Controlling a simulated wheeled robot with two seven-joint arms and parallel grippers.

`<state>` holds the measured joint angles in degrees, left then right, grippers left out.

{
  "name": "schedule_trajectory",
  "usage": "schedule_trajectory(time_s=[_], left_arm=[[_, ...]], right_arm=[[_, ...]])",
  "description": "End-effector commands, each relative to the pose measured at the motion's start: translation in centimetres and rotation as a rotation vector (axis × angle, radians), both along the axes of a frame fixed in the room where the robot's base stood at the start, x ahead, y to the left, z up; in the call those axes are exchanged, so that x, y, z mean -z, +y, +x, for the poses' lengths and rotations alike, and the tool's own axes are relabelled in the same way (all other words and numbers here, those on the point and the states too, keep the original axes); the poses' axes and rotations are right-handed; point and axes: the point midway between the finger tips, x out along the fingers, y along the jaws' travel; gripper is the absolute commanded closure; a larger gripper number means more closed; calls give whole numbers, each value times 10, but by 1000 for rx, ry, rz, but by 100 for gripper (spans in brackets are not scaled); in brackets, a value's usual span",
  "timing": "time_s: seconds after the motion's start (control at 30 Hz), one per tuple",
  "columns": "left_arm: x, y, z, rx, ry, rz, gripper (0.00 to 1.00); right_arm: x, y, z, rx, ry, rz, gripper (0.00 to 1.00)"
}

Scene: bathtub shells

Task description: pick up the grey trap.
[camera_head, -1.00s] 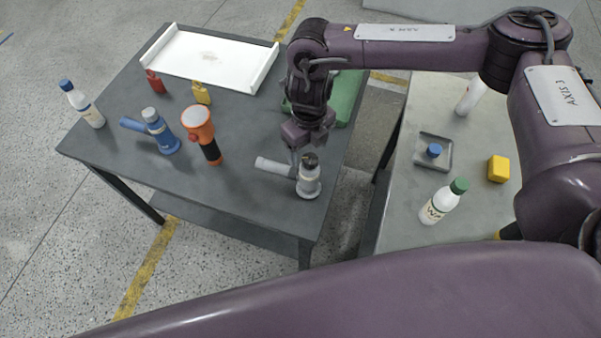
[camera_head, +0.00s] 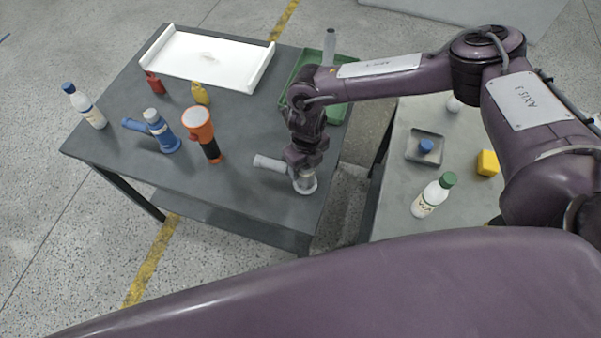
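The grey trap (camera_head: 270,163) stands upright near the front right corner of the dark table, with its side pipe pointing left. My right gripper (camera_head: 304,168) is directly over the trap's body, pointing down, and covers its dark top. The fingers overlap the trap in the picture. Whether they are closed on it is hidden. The trap's base still appears to rest on the table. My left gripper is out of view.
On the dark table (camera_head: 240,190) stand a blue trap (camera_head: 163,138), an orange flashlight (camera_head: 199,128), a white-and-blue bottle (camera_head: 85,108), red and yellow items (camera_head: 201,93), a white tray (camera_head: 165,72) and a green tray (camera_head: 337,112). A second table (camera_head: 400,205) is at right.

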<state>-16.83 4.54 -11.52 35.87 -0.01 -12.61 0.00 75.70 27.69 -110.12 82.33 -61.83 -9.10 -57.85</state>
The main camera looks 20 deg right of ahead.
Motion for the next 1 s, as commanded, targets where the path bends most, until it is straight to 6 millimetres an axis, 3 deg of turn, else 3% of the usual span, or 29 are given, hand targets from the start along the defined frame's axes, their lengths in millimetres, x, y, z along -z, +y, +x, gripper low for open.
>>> schedule_trajectory(time_s=[0.03,0.4,0.77,0.87,1.0], left_arm=[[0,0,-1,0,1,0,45],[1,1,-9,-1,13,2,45],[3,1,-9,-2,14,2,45],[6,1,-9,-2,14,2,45],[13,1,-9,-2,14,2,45]], right_arm=[[0,0,0,0,0,0,48],[-1,0,0,1,-1,0,94],[-7,0,1,2,-1,0,94],[-17,0,1,1,-1,3,94],[-45,0,2,0,-5,4,94]])
